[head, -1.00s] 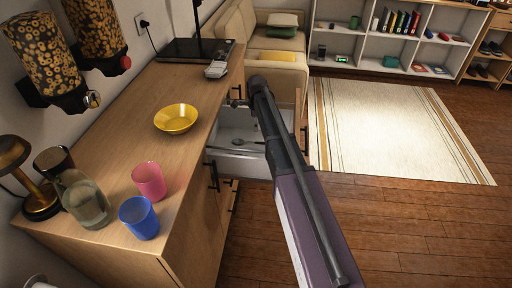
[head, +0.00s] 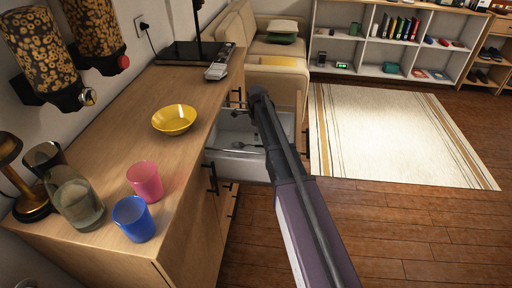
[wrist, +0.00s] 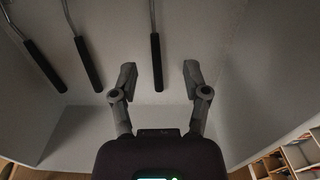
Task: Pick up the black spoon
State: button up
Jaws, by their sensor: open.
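An open white drawer (head: 235,170) holds utensils; a spoon-like piece (head: 240,146) shows in it in the head view, partly hidden by my arm. In the wrist view three utensils with black handles and thin metal shafts lie in the drawer: one at the far left (wrist: 44,68), one beside it (wrist: 86,62), and one near the middle (wrist: 157,62). Their heads are out of view, so I cannot tell which is the black spoon. My gripper (wrist: 160,78) is open and empty, its fingertips on either side of the middle handle in the picture; the height gap is unclear.
The wooden counter (head: 190,95) beside the drawer carries a yellow bowl (head: 174,119), a pink cup (head: 145,182), a blue cup (head: 133,218) and a glass jug (head: 75,198). The drawer walls surround the utensils closely. The floor to the right is clear around a rug (head: 395,135).

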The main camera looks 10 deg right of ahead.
aim_at(258, 144)
jog(key=shift+s+d+f+b, duration=0.1)
jog(key=shift+s+f+b, duration=0.05)
jog(key=shift+f+b, duration=0.7)
jog(key=shift+s+d+f+b, duration=0.1)
jog(key=shift+f+b, duration=1.6)
jog(key=shift+f, duration=0.05)
jog(key=shift+a, duration=0.1)
grip_shut()
